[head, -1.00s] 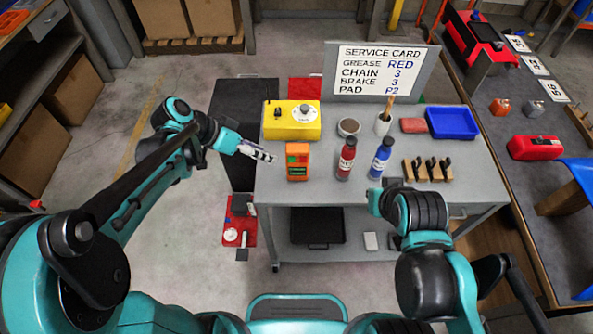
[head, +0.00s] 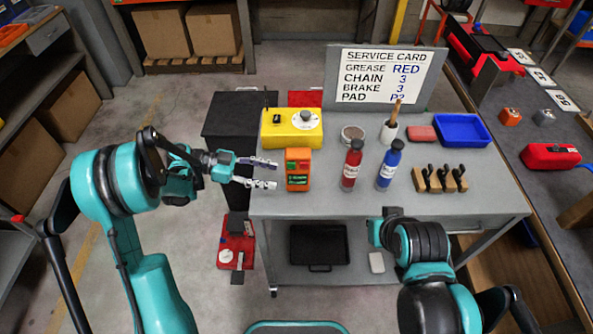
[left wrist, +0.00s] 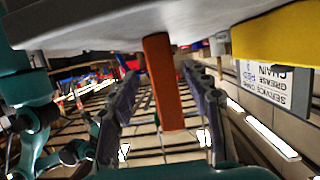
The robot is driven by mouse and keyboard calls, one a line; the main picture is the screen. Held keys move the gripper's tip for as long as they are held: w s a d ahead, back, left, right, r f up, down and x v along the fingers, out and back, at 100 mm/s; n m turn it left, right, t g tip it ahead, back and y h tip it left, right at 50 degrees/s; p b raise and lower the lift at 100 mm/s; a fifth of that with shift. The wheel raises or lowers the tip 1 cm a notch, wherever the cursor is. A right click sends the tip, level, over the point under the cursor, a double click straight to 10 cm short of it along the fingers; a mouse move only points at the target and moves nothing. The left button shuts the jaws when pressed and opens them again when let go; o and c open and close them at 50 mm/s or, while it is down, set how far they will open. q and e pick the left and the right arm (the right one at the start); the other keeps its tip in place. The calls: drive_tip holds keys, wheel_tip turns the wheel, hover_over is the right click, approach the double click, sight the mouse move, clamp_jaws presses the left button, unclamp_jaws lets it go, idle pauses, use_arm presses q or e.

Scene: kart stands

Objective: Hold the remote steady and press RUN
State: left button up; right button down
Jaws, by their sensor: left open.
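The orange remote (head: 298,170) stands upright near the left edge of the grey cart top (head: 330,195). Its face carries green buttons; their labels are too small to read. My left gripper (head: 275,174) is open at the left side of the remote, its two fingers pointing right toward it. In the left wrist view the remote (left wrist: 163,80) shows edge-on, upside down, between the open fingers (left wrist: 163,110). I cannot tell whether a finger touches it. My right arm shows at the lower right, but its gripper fingers do not show.
A yellow control box (head: 291,128) with a knob stands just behind the remote. A red bottle (head: 351,168) and a blue bottle (head: 389,167) stand to the right. Behind are a tin (head: 353,133), a brush cup (head: 389,131), a blue tray (head: 462,130) and the service card (head: 385,76).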

sight(294, 179)
use_arm(q)
drive_tip(key=b+x, duration=0.1)
drive_tip(key=x, duration=0.7)
drive_tip(key=shift+b, duration=0.4)
drive_tip(key=c, duration=0.9)
idle(0.5)
